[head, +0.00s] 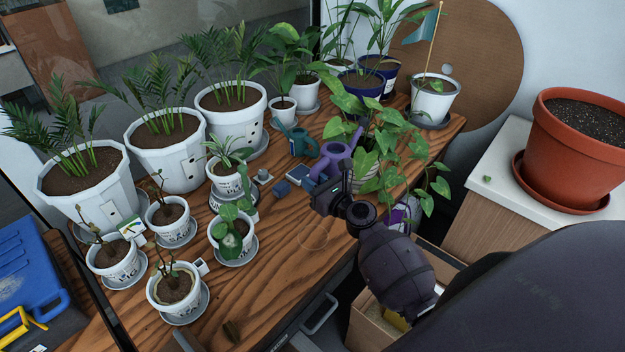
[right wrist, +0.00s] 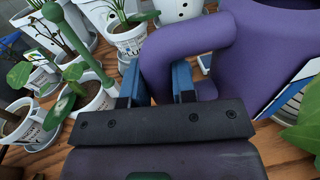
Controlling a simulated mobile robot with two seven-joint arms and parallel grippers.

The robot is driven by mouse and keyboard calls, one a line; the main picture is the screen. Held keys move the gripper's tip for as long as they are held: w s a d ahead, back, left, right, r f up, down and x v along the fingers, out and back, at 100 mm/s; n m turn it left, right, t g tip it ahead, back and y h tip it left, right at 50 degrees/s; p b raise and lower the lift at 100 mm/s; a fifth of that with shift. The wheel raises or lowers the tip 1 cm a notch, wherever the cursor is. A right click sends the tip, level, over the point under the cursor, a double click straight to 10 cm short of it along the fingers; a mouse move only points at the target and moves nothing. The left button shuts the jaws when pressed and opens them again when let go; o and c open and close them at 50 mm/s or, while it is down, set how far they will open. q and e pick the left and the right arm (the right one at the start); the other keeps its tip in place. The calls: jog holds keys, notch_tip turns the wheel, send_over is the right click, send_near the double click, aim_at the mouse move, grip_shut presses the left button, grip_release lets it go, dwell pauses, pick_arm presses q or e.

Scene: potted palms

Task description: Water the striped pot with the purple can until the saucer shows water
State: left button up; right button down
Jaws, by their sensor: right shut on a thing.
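The purple can (head: 341,152) is near the back right of the wooden table, in front of a leafy trailing plant. My right gripper (head: 333,188) is shut on its handle; in the right wrist view, blue fingers (right wrist: 158,84) are on either side of the purple handle, and the can's body (right wrist: 262,50) is to the right. A pale pot with faint stripes (head: 366,172), holding the trailing plant, stands right beside the can, partly hidden by leaves and my arm. I cannot see its saucer or any water. My left gripper is not in view.
A teal can (head: 301,141) stands left of the purple can. Several white potted plants fill the table's left and back. A flag pot (head: 434,101) stands at the back right corner. The front middle wood (head: 275,260) is clear.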

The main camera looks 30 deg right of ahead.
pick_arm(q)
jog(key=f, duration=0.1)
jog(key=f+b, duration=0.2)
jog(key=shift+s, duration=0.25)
pick_arm(e)
jog(key=f, duration=0.3)
jog(key=shift+s+a+f+m, duration=0.1)
jog(key=shift+a+f+m, duration=0.1)
jog(key=shift+f+m, duration=0.1)
pick_arm(q)
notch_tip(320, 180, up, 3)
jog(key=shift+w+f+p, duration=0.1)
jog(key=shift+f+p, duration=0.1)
jog(key=shift+p, duration=0.85)
pick_arm(e)
jog(key=shift+a+r+m, duration=0.15)
jog(key=shift+r+m, duration=0.3)
jog(key=shift+m, duration=0.15)
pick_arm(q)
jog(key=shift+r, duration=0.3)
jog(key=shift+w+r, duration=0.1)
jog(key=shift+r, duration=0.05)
pick_arm(e)
jog(key=shift+a+f+m+g, duration=0.1)
jog(key=shift+f+m+g, duration=0.15)
jog(key=shift+m+g, duration=0.05)
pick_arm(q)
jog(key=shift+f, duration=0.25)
